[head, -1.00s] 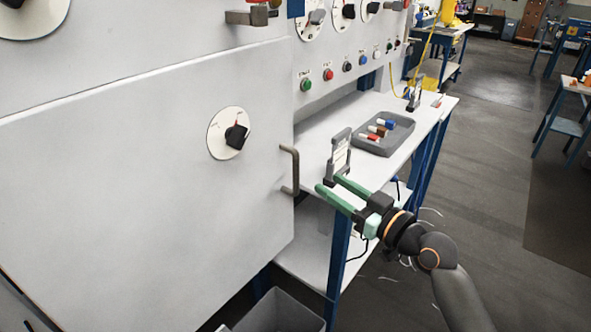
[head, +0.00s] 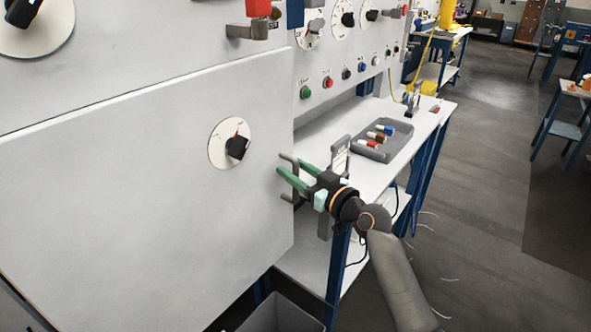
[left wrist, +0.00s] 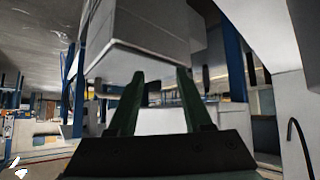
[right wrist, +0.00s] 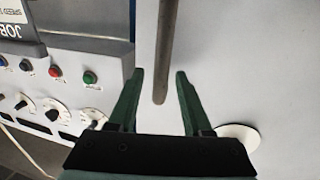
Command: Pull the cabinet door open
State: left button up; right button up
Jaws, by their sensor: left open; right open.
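The cabinet door (head: 130,190) is a large light-grey panel filling the left of the head view, with a dial and black knob (head: 236,147). Its bent grey-brown bar handle (head: 289,160) stands at the right edge, partly hidden by my right gripper. My right gripper (head: 280,174) is open, its green fingers reaching to the handle. In the right wrist view the handle (right wrist: 165,60) comes down between the two open fingertips (right wrist: 160,75), with gaps on both sides. My left gripper (left wrist: 160,75) is open and empty, seen only in its wrist view.
Right of the door is a white bench (head: 405,150) with a grey tray (head: 365,150) of coloured pieces and an upright stand near the right gripper. A grey bin (head: 282,315) stands below.

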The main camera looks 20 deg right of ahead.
grip_shut()
dwell(1.4)
